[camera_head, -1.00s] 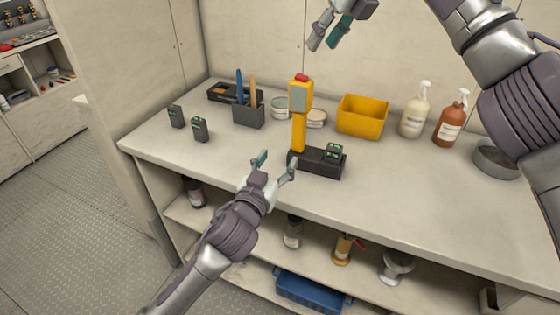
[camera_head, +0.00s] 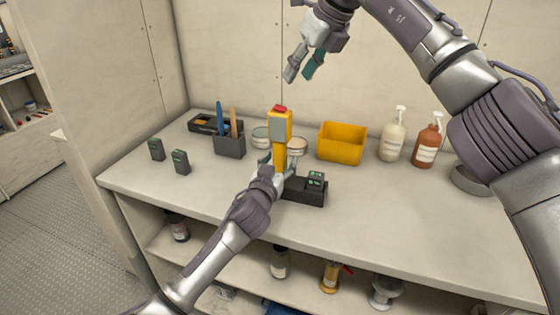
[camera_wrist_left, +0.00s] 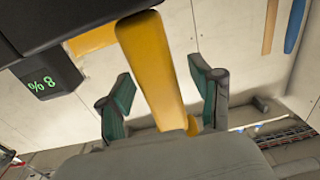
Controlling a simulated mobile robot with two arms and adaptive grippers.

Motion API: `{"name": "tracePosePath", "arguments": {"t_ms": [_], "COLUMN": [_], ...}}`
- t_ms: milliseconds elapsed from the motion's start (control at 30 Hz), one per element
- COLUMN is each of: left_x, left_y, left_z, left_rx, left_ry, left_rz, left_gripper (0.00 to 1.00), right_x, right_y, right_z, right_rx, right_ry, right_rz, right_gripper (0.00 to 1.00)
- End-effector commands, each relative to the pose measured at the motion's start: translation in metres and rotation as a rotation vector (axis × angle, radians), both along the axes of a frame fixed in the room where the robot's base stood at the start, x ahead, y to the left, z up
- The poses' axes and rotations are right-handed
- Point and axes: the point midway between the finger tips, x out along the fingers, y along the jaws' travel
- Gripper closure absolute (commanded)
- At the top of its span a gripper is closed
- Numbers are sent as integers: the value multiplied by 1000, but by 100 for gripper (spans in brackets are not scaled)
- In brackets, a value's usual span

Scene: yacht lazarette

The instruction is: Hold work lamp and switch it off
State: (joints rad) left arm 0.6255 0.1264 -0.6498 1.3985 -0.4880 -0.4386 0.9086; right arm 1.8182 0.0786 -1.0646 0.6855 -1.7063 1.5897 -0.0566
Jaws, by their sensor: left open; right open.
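The yellow work lamp (camera_head: 281,128) stands upright at the black charger base (camera_head: 305,193) on the bench, with a grey lamp face and a red button (camera_head: 280,108) on top. My left gripper (camera_head: 277,163) is open at the lamp's lower handle. In the left wrist view, the yellow handle (camera_wrist_left: 152,65) lies between the two spread fingers (camera_wrist_left: 165,100), with gaps on both sides. My right gripper (camera_head: 302,68) is open and empty, above and slightly right of the lamp head. The lamp's foot is partly hidden by my left gripper.
Behind the lamp are tins (camera_head: 261,137) and a yellow bin (camera_head: 342,144). A tool holder (camera_head: 229,145) and small dark battery packs (camera_head: 180,161) stand left. Pump bottles (camera_head: 393,136) stand right. The bench's front right (camera_head: 420,220) is clear.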

Motion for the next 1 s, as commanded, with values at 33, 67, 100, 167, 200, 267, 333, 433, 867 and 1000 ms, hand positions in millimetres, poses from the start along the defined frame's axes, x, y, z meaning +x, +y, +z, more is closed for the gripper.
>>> {"name": "tracePosePath", "arguments": {"t_ms": [33,67,100,167,200,267,333,433,867,1000], "left_x": [2,2,3,3,3,3,2,2,2,2], "left_y": [-1,-1,-1,-1,-1,-1,-1,-1,-1,-1], "left_z": [0,0,0,0,0,0,0,0,0,0], "left_rx": [0,0,0,0,0,0,0,0,0,0], "left_ry": [0,0,-1,-1,-1,-1,-1,-1,0,0], "left_rz": [0,0,-1,-1,-1,-1,-1,-1,0,0], "left_gripper": [35,35,35,35,35,35,40,57,100,100], "right_x": [0,0,0,0,0,0,0,0,0,0], "right_y": [0,0,0,0,0,0,0,0,0,0], "right_z": [0,0,0,0,0,0,0,0,0,0], "right_rx": [0,0,0,0,0,0,0,0,0,0], "right_ry": [0,0,0,0,0,0,0,0,0,0], "right_rz": [0,0,0,0,0,0,0,0,0,0], "right_gripper": [58,58,58,58,58,58,58,58,58,58]}}
